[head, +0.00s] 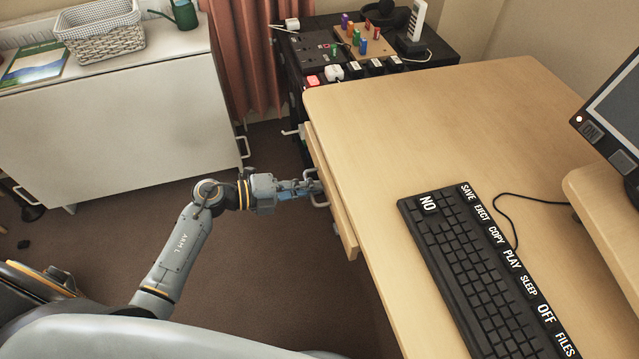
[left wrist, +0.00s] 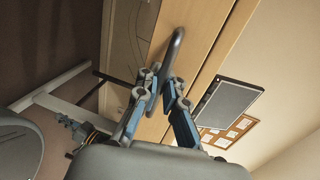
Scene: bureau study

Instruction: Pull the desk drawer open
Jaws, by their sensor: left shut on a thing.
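The wooden desk (head: 440,120) fills the right of the head view. Its drawer (head: 334,195) has a pale wood front along the desk's left side, which shows just out from under the top's edge. The drawer also shows in the left wrist view (left wrist: 190,22). My left gripper (head: 308,187) is at the drawer front, shut on the grey bar handle (left wrist: 177,45). In the left wrist view the two blue-grey fingers (left wrist: 162,84) close around the handle's near end. The inside of the drawer is hidden.
A black keyboard (head: 480,275) lies on the desk, with a monitor (head: 615,110) at the right. A dark cabinet with switches and pegs (head: 365,65) stands behind the desk. A white cabinet (head: 110,125) stands at the left. Brown floor (head: 270,265) lies open left of the desk.

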